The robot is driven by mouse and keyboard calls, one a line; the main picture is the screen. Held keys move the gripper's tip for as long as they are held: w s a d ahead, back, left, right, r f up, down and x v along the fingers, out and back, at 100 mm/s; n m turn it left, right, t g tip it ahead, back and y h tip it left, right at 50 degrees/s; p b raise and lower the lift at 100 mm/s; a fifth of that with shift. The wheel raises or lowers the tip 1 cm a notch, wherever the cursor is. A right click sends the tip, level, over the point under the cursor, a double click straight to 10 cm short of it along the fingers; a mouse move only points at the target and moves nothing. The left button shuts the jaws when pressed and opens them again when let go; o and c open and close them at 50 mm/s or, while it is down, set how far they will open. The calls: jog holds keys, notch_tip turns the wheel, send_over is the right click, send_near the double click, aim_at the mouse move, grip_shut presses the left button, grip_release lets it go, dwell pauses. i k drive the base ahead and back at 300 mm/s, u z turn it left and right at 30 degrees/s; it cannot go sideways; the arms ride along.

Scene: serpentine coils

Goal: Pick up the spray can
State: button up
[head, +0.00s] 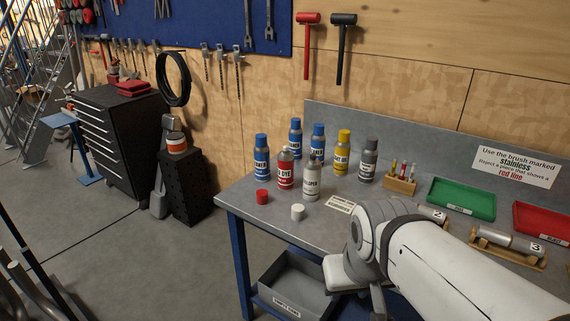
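Several spray cans stand upright in a cluster on the grey workbench (320,215). There are three blue cans, at the left (261,163), at the back (295,139) and in the middle (317,148). A red can marked "DYE" (285,172) and a silver can (311,183) stand in front; the silver can's label is only partly readable. A yellow-capped can (342,154) and a grey-capped can (368,162) stand at the right. My white arm comes in from the lower right, in front of the bench and apart from the cans. My gripper's fingers do not show.
A red cap (262,197) and a white cap (298,212) lie near the front edge. A label card (339,204), a wooden brush holder (400,184), a green tray (461,199) and a red tray (543,229) are to the right. A grey bin (292,285) sits below the bench.

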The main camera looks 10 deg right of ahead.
aim_at(285, 159)
jog(key=z, duration=3.7)
jog(key=k, duration=2.65)
jog(key=u, duration=1.85)
jog(key=i, duration=0.7)
jog(key=z, duration=0.1)
